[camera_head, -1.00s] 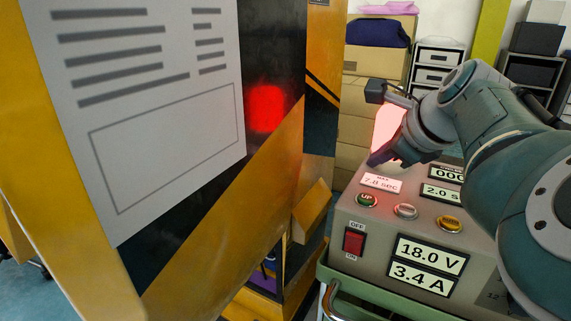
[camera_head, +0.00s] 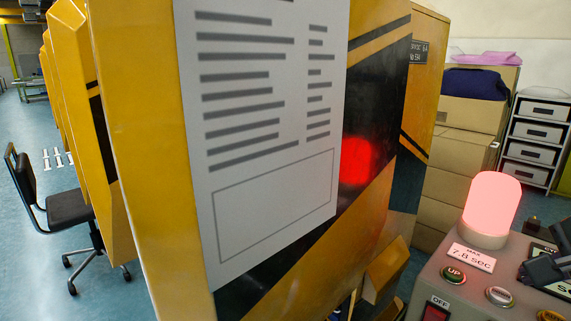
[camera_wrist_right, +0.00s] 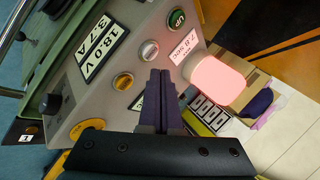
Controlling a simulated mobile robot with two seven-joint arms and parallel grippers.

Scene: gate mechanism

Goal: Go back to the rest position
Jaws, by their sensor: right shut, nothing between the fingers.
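My right gripper (camera_head: 530,268) shows at the right edge of the head view, dark, over the top of the grey control box (camera_head: 412,294). In the right wrist view its two fingers (camera_wrist_right: 160,76) are pressed together with nothing between them. They point over the box's panel (camera_wrist_right: 118,88), near the silver button (camera_wrist_right: 150,50) and an amber button (camera_wrist_right: 123,82). A lit pink-red lamp (camera_head: 490,208) stands on the box behind the "7.8 sec" label. It also shows in the wrist view (camera_wrist_right: 217,84). Whether the fingers touch the box is unclear. My left gripper is not in view.
A large yellow and black cabinet (camera_head: 140,150) with a white sheet (camera_head: 265,120) fills the middle; a red glow shows on it. Boxes (camera_head: 450,165) and shelving (camera_head: 540,140) stand behind. A black chair (camera_head: 65,208) stands on open blue floor at left.

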